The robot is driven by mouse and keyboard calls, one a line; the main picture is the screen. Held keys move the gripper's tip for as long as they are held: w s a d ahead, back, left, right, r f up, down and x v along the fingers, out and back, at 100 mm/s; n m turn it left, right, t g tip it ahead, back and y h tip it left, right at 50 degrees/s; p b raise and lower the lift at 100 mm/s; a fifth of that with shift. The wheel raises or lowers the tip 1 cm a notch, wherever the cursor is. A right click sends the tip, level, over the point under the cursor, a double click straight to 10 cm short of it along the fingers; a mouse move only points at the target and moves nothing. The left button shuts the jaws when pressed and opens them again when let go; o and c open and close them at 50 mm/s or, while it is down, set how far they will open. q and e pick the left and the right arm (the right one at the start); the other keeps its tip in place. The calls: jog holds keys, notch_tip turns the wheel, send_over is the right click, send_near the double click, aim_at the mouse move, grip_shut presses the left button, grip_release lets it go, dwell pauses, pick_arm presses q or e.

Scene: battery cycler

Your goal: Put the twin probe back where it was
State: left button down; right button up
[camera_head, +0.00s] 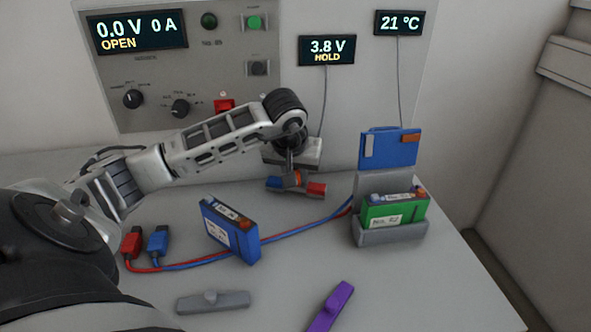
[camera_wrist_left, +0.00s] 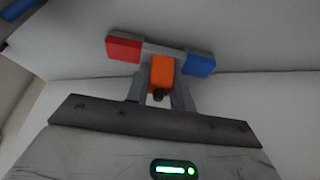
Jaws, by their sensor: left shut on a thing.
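The twin probe (camera_head: 315,188) is a short grey bar with a red end, a blue end and an orange grip. My left gripper (camera_head: 291,169) is shut on it and holds it near the back of the bench. In the left wrist view, the orange grip (camera_wrist_left: 162,72) is between the fingers, with the red end at left and the blue end at right. A pale block (camera_head: 308,152) is just behind the gripper, partly hidden by it; a cable runs to it from the 3.8 V HOLD display (camera_head: 327,50). I cannot tell whether the probe touches anything below. My right gripper is not in view.
A blue battery (camera_head: 232,235) stands in front of the probe. A green battery (camera_head: 396,212) sits in a grey cradle (camera_head: 391,236) at right. Red and blue leads cross the bench to plugs (camera_head: 132,243). A grey bar (camera_head: 212,303) and purple bar (camera_head: 332,304) lie in front.

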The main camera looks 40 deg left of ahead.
pick_arm(q)
jog(key=shift+f, duration=0.2)
jog(key=c, duration=1.2)
grip_release()
jog(key=shift+r, duration=0.1)
jog(key=v, duration=1.2)
jog(key=shift+b, duration=0.4)
jog(key=shift+r, duration=0.1)
